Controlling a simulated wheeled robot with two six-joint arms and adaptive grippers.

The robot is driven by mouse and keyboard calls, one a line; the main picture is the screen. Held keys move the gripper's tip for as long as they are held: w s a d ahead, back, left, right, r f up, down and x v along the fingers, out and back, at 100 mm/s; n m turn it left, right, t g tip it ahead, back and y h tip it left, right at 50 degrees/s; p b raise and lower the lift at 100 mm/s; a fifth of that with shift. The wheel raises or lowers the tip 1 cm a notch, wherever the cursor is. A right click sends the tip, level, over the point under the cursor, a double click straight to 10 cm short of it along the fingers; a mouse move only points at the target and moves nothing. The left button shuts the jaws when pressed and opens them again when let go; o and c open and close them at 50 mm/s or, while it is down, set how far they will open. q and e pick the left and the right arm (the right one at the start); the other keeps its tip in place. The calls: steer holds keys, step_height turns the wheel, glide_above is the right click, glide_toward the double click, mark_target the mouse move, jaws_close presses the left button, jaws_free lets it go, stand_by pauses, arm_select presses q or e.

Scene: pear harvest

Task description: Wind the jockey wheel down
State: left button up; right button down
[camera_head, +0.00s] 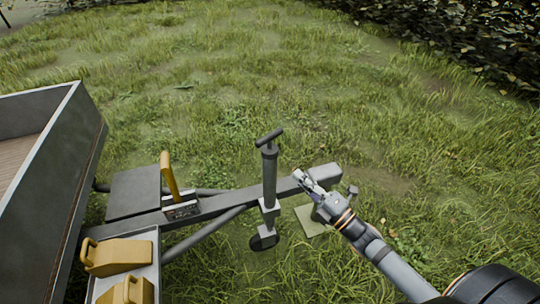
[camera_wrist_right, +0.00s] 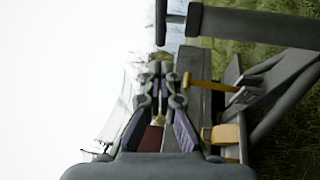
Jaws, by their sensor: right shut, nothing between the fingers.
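The jockey wheel (camera_head: 270,180) stands upright on the trailer's drawbar in the head view. It is a grey tube with a dark crank handle (camera_head: 269,137) on top and a small dark wheel (camera_head: 264,241) low down in the grass. In the right wrist view its tube (camera_wrist_right: 262,28) lies sideways at the upper right, with the handle (camera_wrist_right: 193,20) at its end. My right gripper (camera_head: 300,177) is shut and empty, to the right of the tube and lower in the picture than the handle; it also shows in the wrist view (camera_wrist_right: 161,72). My left gripper is out of view.
The grey drawbar (camera_head: 228,203) runs from the trailer body (camera_head: 52,180) to the coupling head (camera_head: 325,174). A yellow lever (camera_head: 169,176) stands up from it. Yellow chocks (camera_head: 122,256) sit at the lower left. A pale pad (camera_head: 308,222) lies on the grass. Open grass lies behind.

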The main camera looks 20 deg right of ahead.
mark_target(265, 143)
steer(key=p+x, duration=0.2)
steer(key=x, duration=0.9)
steer(key=shift+w+r+p, duration=0.1)
steer(key=shift+p, duration=0.3)
steer(key=shift+w+a, duration=0.25)
steer(key=shift+w, duration=0.3)
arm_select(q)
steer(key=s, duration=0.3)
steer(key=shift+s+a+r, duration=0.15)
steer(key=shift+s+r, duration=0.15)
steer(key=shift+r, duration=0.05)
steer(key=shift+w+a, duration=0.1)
arm_select(e)
steer(key=shift+d, duration=0.1)
